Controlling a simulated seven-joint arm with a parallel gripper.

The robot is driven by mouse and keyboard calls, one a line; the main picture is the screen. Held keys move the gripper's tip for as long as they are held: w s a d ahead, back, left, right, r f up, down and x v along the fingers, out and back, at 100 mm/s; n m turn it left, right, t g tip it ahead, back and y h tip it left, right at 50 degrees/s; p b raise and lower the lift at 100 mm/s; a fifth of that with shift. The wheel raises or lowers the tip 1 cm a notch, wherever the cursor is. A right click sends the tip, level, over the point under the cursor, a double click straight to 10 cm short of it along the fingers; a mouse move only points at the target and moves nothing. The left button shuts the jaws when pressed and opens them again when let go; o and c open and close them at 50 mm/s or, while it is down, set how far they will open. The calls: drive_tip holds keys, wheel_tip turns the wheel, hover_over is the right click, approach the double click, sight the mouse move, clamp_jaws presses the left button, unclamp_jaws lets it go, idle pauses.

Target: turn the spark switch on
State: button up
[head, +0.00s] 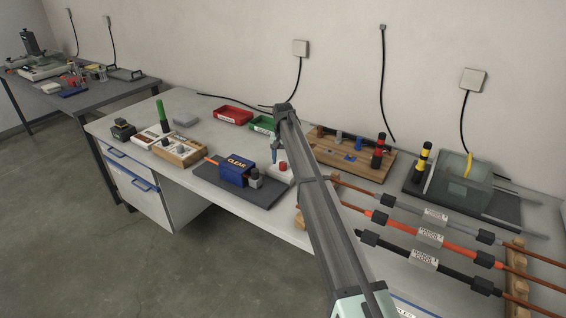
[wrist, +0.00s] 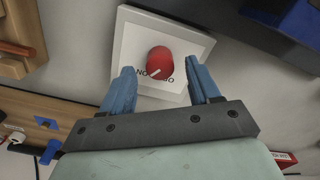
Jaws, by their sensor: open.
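The spark switch appears to be a white square box with a round red knob (wrist: 160,63) on top. In the wrist view its white plate (wrist: 130,32) fills the upper middle. Dark lettering and a short white line show by the knob; the lettering is partly covered, so I cannot read the setting. In the head view the white box (head: 287,177) stands right of the blue "CLEAR" unit. My gripper (wrist: 159,68) is open, its two blue fingers apart on either side of the knob's near side. In the head view my gripper (head: 274,157) is just above the box; contact cannot be told.
The blue "CLEAR" unit (head: 236,170) sits on a dark board to the left. A wooden board with posts (head: 345,158) is to the right. Red (head: 233,116) and green (head: 262,123) trays lie behind. Cable samples (head: 430,236) span the front right.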

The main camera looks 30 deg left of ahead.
sight(283, 163)
wheel_tip(283, 163, up, 12)
idle(0.4)
idle(0.4)
